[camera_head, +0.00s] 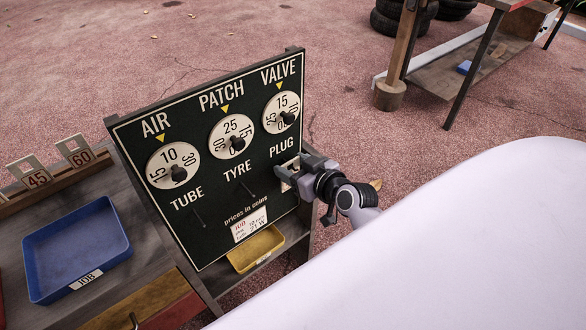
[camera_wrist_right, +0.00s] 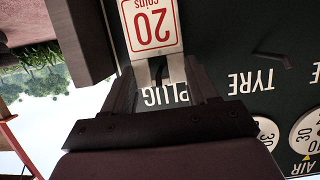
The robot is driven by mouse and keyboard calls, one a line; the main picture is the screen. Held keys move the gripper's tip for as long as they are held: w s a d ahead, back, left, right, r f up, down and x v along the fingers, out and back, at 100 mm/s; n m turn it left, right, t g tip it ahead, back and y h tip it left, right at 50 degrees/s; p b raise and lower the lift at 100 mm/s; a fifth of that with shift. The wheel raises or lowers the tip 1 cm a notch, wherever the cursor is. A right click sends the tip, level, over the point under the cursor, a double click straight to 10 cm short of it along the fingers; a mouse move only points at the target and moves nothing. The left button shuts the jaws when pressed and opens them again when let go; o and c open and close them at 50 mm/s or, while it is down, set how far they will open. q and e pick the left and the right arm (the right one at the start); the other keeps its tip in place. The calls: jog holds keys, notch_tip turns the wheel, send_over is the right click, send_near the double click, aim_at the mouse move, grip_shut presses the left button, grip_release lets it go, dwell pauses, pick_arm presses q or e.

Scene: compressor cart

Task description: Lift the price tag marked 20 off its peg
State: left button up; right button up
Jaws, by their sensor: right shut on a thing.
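The price tag marked 20 (camera_wrist_right: 152,28) is white with a red border and shows upside down in the right wrist view. In the head view the tag (camera_head: 286,180) is at the PLUG place on the dark price board (camera_head: 215,262), mostly covered by my right gripper (camera_head: 302,172). My right gripper (camera_wrist_right: 160,75) is shut on the tag's top part, in front of the board just by the word PLUG. The tag's peg is hidden, so I cannot tell whether the tag is still on it. My left gripper is not in view.
The board has three round dials with knobs; bare pegs show under TUBE (camera_head: 197,219) and TYRE (camera_head: 247,190). A blue tray (camera_head: 75,250) and tags 45 (camera_head: 37,178) and 60 (camera_head: 79,156) are at left. A yellow tray (camera_head: 256,249) sits below the board.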

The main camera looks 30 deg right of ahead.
jog(key=shift+r, duration=0.55)
jog(key=shift+s, duration=0.15)
jog(key=s+d, duration=0.1)
jog(key=s, duration=1.6)
jog(key=shift+s+d, duration=0.15)
jog(key=shift+s, duration=0.15)
jog(key=w+a+r+n+y, duration=0.1)
jog(key=w+a+r, duration=0.5)
jog(key=w+a, duration=0.2)
jog(key=w+a+r+m+h+p, duration=0.1)
jog(key=r+p, duration=0.6)
jog(key=r, duration=0.2)
jog(key=w+r+h+p, duration=0.1)
jog(key=w+r+p, duration=0.1)
jog(key=r+p, duration=0.4)
notch_tip(320, 180, up, 4)
jog(key=shift+w+a+f+m+p, duration=0.2)
jog(key=shift+w+a+m+p, duration=0.05)
jog(key=shift+a+m+p, duration=0.15)
